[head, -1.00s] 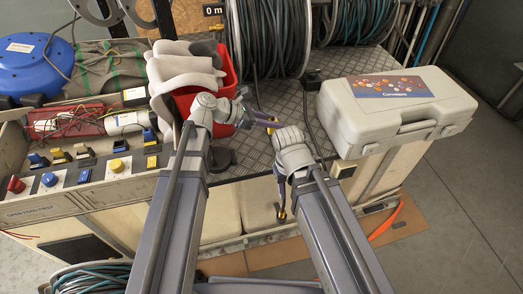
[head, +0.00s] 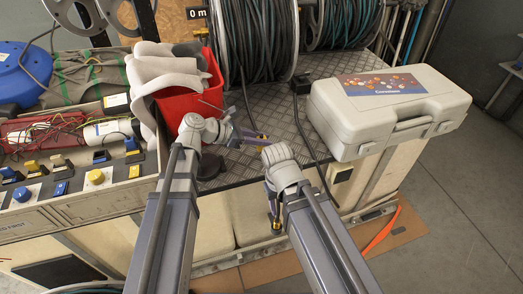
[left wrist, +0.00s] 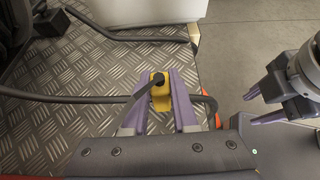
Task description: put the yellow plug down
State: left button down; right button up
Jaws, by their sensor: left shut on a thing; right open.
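The yellow plug (left wrist: 160,92) sits between the purple fingers of my left gripper (left wrist: 162,98) in the left wrist view, with a black cable joined to it. My left gripper (head: 264,137) is shut on it over the front part of the grey tread-plate deck (head: 232,170). I cannot tell whether the plug touches the deck. In the head view the plug is too small to make out clearly. My right gripper (head: 276,222) is open and empty, pointing down in front of the deck edge; its two parted fingers also show in the left wrist view (left wrist: 258,106).
A pale tool case (head: 388,110) stands on the deck at right. Hose reels (head: 255,40) stand behind. A black cable (head: 307,140) crosses the deck. The deck's middle is mostly bare.

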aim_at(261, 148)
pick_arm(q)
jog(key=shift+f+b, duration=1.7)
jog(key=shift+f, duration=0.1)
jog(key=shift+f, duration=0.25)
jog(key=c, duration=0.7)
grip_release()
jog(key=shift+r, duration=0.1)
jog(key=shift+s+a+r+p, duration=0.1)
jog(key=shift+a+r+p, duration=0.1)
jog(key=shift+r+p, duration=0.15)
jog(key=shift+p+v, duration=2.55)
jog(key=shift+v, duration=3.15)
jog(key=shift+f, duration=0.1)
